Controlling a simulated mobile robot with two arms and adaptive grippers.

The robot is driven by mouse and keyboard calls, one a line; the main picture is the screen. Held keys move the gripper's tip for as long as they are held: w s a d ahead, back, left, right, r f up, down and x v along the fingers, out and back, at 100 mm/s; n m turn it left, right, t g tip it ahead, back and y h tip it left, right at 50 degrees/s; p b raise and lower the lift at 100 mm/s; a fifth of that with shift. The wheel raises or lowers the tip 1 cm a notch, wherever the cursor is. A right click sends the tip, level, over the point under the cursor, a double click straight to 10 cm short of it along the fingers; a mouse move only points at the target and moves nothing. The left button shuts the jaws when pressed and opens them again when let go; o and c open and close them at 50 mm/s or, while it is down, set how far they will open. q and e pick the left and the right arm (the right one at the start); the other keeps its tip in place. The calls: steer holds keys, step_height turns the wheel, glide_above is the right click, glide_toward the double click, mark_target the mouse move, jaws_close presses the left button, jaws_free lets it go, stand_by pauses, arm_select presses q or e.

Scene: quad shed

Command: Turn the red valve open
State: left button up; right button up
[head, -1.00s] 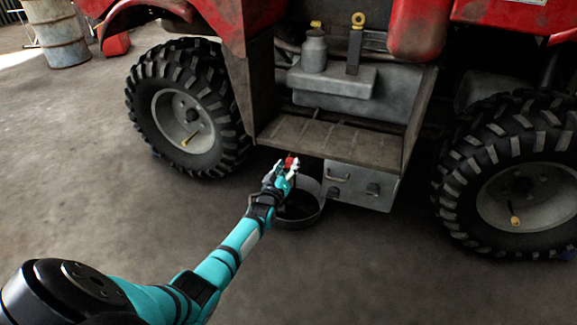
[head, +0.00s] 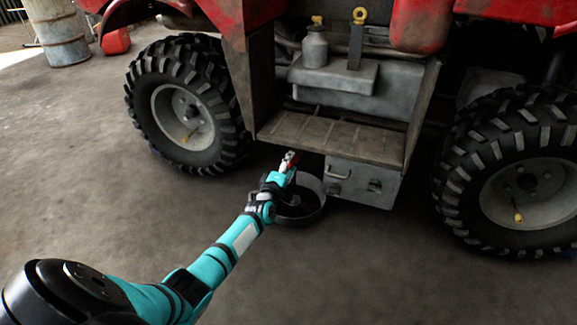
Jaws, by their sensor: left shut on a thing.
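The red valve (head: 294,160) is a small red piece under the front edge of the quad's step, mostly covered by my gripper. My left gripper (head: 289,164) is shut on the red valve, at the end of my teal arm. The fingers hide most of the valve, so how far it is turned cannot be told. My right gripper is not in view.
A dark round pan (head: 305,212) stands on the floor just below my left gripper. The step (head: 335,138) hangs above it, with a grey box (head: 362,183) to the right. Large tyres (head: 187,105) flank the spot. The floor at left is clear.

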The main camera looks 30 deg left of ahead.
arm_select(q)
steer(key=shift+f+n, duration=0.1)
steer(key=shift+n, duration=0.5)
steer(key=o, duration=1.2)
steer(key=shift+c, duration=0.2)
steer(key=shift+s, duration=0.1)
steer(key=v, duration=0.7)
steer(key=shift+s, duration=0.15)
